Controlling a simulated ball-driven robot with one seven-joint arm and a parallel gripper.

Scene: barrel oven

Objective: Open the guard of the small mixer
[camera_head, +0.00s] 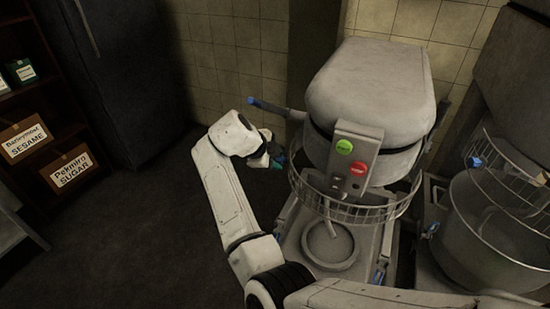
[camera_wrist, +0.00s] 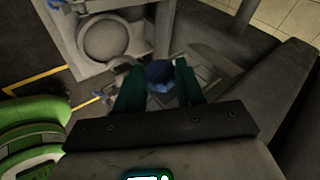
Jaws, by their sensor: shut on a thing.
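The small mixer (camera_head: 370,90) is pale grey, with a rounded head and a control panel (camera_head: 354,160) bearing a green and a red button. Its wire guard (camera_head: 350,212) curves around the front below the head. My gripper (camera_head: 277,158) is at the guard's left end, left of the panel. In the wrist view, the green fingers of my gripper (camera_wrist: 158,84) are closed around a blue knob (camera_wrist: 159,72), which appears to be the guard's handle. The fingers partly hide the knob, and its join to the guard cannot be made out.
A larger mixer with a bowl and wire guard (camera_head: 505,188) stands close on the right. A blue-tipped lever (camera_head: 270,107) sticks out left of the small mixer's head. A shelf with labelled boxes (camera_head: 68,168) stands at far left. The dark floor between is clear.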

